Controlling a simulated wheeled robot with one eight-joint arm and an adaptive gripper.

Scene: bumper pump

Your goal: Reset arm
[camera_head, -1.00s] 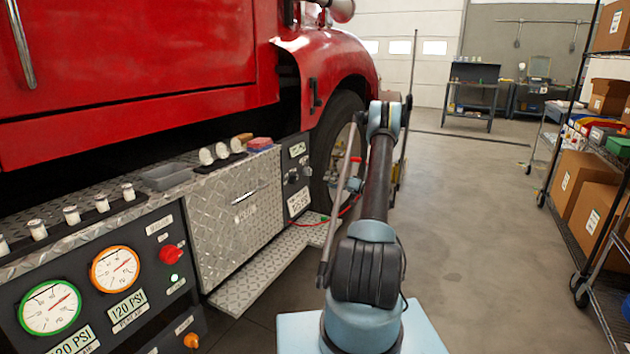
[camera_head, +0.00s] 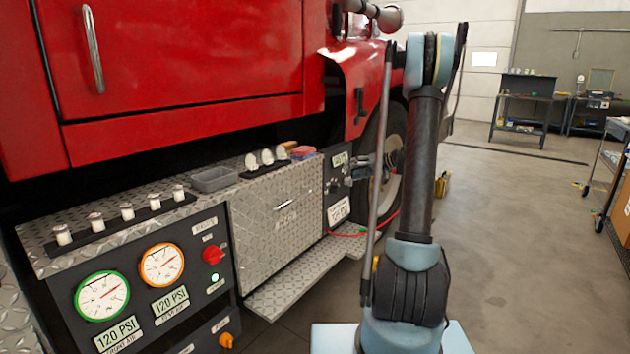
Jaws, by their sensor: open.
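My arm (camera_head: 423,150) rises from my base in the middle of the camera view and bends at a high elbow. Its far part drops behind the upright link and is mostly hidden. My gripper (camera_head: 354,174) shows small and partly hidden left of the upright link. It is open, in front of or close to the small dark panel (camera_head: 337,190) at the right end of the truck's side. I cannot tell whether it touches the panel. No held object shows.
A red truck (camera_head: 190,60) fills the left, with a gauge panel (camera_head: 205,235), diamond-plate box (camera_head: 275,225) and low step (camera_head: 300,275). A red hose (camera_head: 368,231) runs near the wheel. Open floor (camera_head: 510,230) lies to the right. A workbench (camera_head: 522,110) and a cart (camera_head: 608,165) stand beyond.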

